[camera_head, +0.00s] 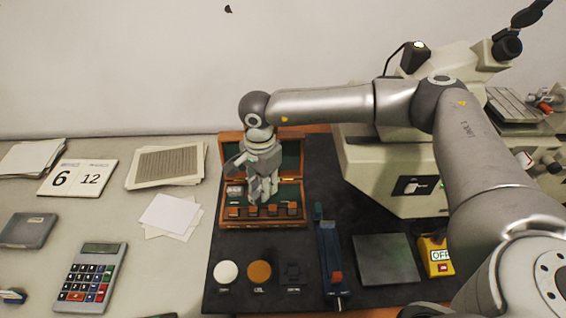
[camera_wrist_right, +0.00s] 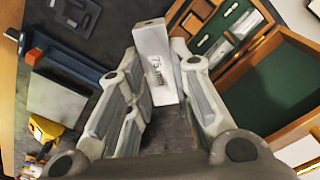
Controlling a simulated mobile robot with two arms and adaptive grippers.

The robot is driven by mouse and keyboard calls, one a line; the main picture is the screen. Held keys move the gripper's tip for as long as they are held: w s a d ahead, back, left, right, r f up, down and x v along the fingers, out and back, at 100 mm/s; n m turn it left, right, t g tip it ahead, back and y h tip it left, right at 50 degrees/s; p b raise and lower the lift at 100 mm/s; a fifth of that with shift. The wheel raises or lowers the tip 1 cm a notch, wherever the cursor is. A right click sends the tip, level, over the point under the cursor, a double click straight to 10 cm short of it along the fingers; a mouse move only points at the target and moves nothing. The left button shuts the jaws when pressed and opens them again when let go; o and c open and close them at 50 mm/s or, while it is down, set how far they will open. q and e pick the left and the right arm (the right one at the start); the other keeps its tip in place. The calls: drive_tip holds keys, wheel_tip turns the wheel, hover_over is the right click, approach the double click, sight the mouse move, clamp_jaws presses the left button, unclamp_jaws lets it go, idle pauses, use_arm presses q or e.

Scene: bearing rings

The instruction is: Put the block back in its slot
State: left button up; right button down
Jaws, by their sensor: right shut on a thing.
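My right gripper (camera_head: 262,192) points down over the wooden case. In the right wrist view my right gripper (camera_wrist_right: 154,75) is shut on a pale grey metal block (camera_wrist_right: 152,42) with dark markings on its face. The block sticks out past the fingertips. In the head view the fingers make the block hard to pick out. The open wooden case (camera_head: 262,224) has a green lining and a row of slots along its front; it also shows in the right wrist view (camera_wrist_right: 285,130). I cannot tell which slot is empty. My left gripper is not in view.
The case stands on a dark mat (camera_head: 218,285). In front of it are a white disc (camera_head: 226,272), an orange disc (camera_head: 259,272) and a blue tool (camera_head: 329,255). A grey plate (camera_head: 386,260) and a yellow switch box (camera_head: 436,256) lie right. A large machine (camera_head: 395,170) stands behind.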

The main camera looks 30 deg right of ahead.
drive_tip(key=w+d+f+m+p, duration=0.2)
drive_tip(key=w+d+f+m, duration=0.3)
drive_tip(key=d+m, duration=0.1)
drive_tip(key=m+p, duration=0.1)
drive_tip(key=m, duration=0.2)
approach(286, 193)
use_arm(q)
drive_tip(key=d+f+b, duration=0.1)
drive_tip(key=b, duration=0.4)
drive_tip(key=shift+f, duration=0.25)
use_arm(e)
drive_tip(key=shift+m, duration=0.3)
wheel_tip(286, 193, down, 6)
drive_tip(key=shift+f, duration=0.1)
use_arm(q)
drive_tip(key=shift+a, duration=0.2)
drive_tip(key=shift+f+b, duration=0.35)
drive_tip(key=shift+b, duration=0.15)
use_arm(e)
drive_tip(key=shift+f, duration=0.3)
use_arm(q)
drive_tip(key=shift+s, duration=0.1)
use_arm(e)
drive_tip(key=c, duration=1.2)
unclamp_jaws()
